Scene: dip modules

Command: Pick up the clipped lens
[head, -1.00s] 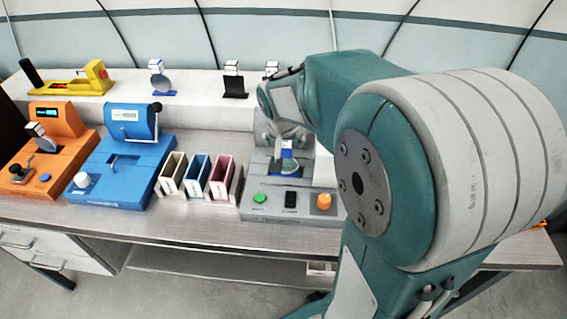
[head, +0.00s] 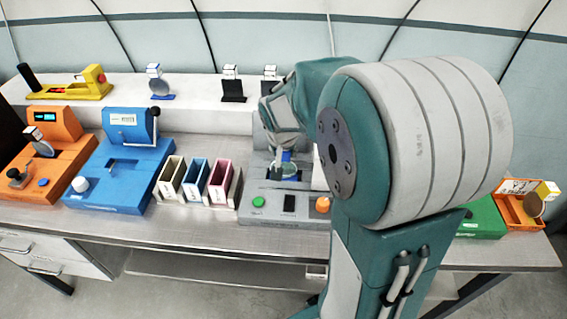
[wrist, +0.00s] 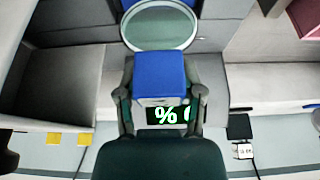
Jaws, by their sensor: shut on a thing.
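The clipped lens is a round, pale glass disc (wrist: 160,28) with a blue clip block (wrist: 158,72). In the wrist view, my gripper (wrist: 160,92) has one finger on each side of the blue block and is shut on it. In the head view, my gripper (head: 286,148) points down over the grey machine (head: 270,200). The lens (head: 282,170) shows low at its tips, just above or touching that machine; I cannot tell which. My arm hides the machine's right part.
Other clipped lenses stand on the orange machine (head: 42,148), the back shelf (head: 159,88) and the orange tray (head: 520,208) at right. A blue machine (head: 120,160) and several open bins (head: 195,180) stand left of the grey machine. A green box (head: 483,218) is at right.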

